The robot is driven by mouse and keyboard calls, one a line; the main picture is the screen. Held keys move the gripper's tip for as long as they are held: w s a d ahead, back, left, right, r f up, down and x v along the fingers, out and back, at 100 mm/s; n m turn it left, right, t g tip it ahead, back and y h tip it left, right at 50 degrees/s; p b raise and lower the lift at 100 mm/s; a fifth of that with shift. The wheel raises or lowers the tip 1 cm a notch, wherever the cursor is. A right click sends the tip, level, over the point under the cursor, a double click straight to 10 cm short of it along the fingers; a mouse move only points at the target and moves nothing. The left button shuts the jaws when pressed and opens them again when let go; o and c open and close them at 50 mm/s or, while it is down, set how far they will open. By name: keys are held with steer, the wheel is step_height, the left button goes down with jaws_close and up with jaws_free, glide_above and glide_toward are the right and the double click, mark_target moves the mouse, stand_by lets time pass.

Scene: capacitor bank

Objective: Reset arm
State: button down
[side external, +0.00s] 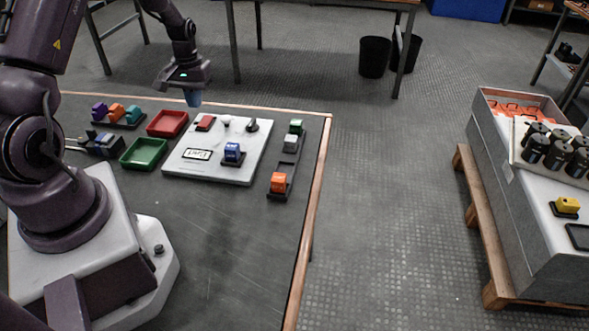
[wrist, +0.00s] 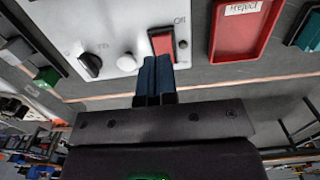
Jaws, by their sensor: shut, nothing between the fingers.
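My gripper (side external: 193,99) is shut and empty, with its blue fingertips together. In the side view it hangs above the table, near the back edge of the white panel (side external: 256,167). In the wrist view the fingertips (wrist: 154,62) overlap the near end of the red rocker switch (wrist: 163,43). The side view shows a gap between the fingertips and the switch (side external: 205,123). A white round button (wrist: 127,62) and a black knob (wrist: 90,65) are beside the switch. A blue block (side external: 232,151) sits in a black holder on the panel.
A red tray (side external: 167,122), marked "reject" in the wrist view, and a green tray (side external: 144,152) lie left of the panel. Coloured blocks (side external: 116,111) stand in a rack behind them. A black rail (side external: 286,167) with orange and green blocks is right of the panel. The front tabletop is clear.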

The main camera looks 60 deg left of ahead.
steer(key=s+d+r+m+t, duration=0.2)
steer(key=s+d+r+m, duration=0.1)
steer(key=d+r, duration=0.5)
steer(key=s+d+r+m+t, duration=0.2)
steer(key=s+d+r+m, duration=0.1)
steer(key=d+r, duration=0.6)
steer(key=s+d+r+m+t, duration=0.1)
steer(key=s+d+r+m, duration=0.2)
steer(key=d+r, duration=0.5)
steer(key=s+d, duration=0.1)
steer(key=d, duration=0.3)
steer(key=shift+s+r+t, duration=0.25)
steer(key=shift+s+t, duration=0.1)
steer(key=shift+t, duration=0.05)
steer(key=shift+d, duration=0.1)
steer(key=n+g, duration=0.6)
steer(key=n, duration=0.3)
glide_above(203, 124)
step_height(203, 124, down, 24)
steer(key=shift+w+f, duration=0.1)
steer(key=shift+f, duration=2.8)
